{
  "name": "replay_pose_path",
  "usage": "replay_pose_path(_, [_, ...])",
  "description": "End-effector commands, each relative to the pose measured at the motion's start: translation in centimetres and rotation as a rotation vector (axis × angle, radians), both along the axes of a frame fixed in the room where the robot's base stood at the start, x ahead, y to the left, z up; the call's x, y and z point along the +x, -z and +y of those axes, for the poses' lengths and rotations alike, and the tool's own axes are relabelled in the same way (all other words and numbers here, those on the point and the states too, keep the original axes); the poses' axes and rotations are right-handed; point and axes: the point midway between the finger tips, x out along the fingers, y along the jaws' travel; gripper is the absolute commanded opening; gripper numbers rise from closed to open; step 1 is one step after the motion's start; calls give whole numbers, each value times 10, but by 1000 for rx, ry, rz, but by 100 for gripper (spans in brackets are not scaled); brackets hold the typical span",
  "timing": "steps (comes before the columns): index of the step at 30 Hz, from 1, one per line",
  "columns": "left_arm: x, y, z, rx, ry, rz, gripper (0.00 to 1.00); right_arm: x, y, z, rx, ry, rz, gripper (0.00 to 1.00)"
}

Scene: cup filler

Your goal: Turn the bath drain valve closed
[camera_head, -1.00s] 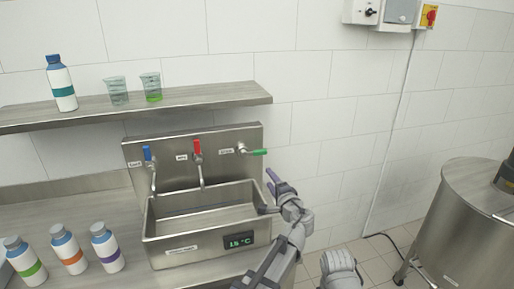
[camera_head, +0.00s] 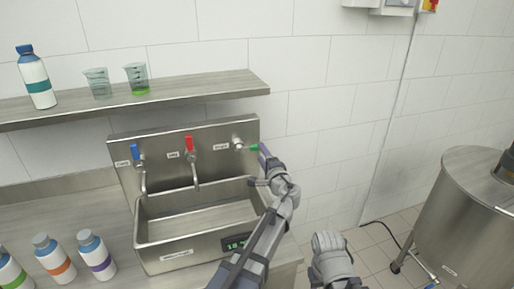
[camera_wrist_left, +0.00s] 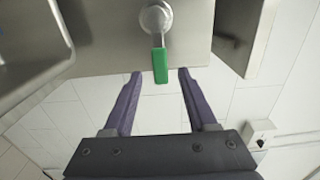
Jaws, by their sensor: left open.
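The drain valve, a round metal hub with a green lever, sits at the right end of the steel back panel. Its green lever (camera_head: 254,148) points right in the head view, its end partly hidden by a finger of my left gripper (camera_head: 259,166). In the left wrist view the green lever (camera_wrist_left: 160,66) hangs from the hub, with its tip between the fingertips of my open left gripper (camera_wrist_left: 160,72). A gap shows on both sides of the lever. The steel bath (camera_head: 147,236) lies below the valve.
A blue-handled tap (camera_head: 135,153) and a red-handled tap (camera_head: 190,144) stand left of the valve. A shelf (camera_head: 200,88) with a bottle and two beakers runs above. Several bottles stand at lower left. A steel tank (camera_head: 465,225) stands at right.

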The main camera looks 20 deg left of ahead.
Motion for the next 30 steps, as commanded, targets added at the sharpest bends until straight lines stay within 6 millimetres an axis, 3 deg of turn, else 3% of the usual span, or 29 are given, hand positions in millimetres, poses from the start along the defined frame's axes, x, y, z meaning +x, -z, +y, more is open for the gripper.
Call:
replay_pose_path(9, [41,0,27,0,-2,0,57,0,0,0,0,0,0,50])
replay_pose_path(19, [44,0,30,0,0,0,56,0,0,0,0,0,0,50])
replay_pose_path(30, [44,0,29,0,0,0,15,0,0,0,0,0,0,50])
